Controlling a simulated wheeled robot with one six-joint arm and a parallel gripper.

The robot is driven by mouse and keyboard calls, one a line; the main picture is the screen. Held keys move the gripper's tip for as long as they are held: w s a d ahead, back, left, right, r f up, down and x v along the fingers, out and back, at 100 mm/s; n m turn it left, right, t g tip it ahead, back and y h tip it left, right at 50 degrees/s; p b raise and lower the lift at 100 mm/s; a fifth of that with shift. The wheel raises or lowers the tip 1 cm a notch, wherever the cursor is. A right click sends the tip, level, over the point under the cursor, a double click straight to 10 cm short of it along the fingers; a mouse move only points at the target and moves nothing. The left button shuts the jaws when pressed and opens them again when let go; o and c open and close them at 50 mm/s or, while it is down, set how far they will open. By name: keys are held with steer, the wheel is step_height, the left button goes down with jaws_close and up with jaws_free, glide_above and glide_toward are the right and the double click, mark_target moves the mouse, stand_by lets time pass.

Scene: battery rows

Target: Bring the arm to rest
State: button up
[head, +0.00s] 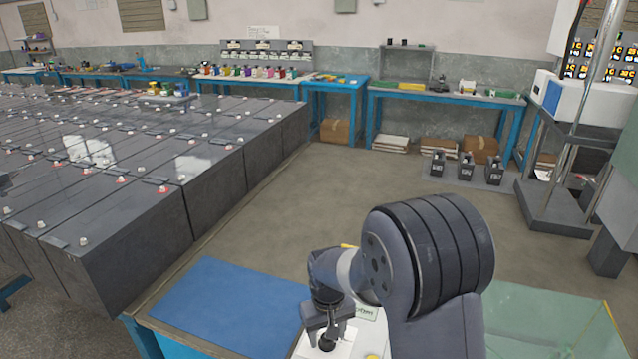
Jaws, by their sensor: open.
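My arm rises from the bottom right of the head view and bends over the near bench. My gripper (327,335) points down at the bottom middle, low over a white item (310,346) on the bench. A small dark round thing shows between or just below the fingers; I cannot tell whether it touches them. The jaws are open. The arm hides part of the bench behind it.
A blue mat (225,300) lies on the bench left of my gripper, clear. A green translucent sheet (545,320) is at the right. Rows of large dark batteries (130,230) fill the left. Blue workbenches (440,92) line the back wall. The middle floor is free.

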steer(key=n, duration=0.5)
stand_by(0.3)
steer(key=shift+r+p, duration=0.1)
steer(key=shift+p, duration=0.2)
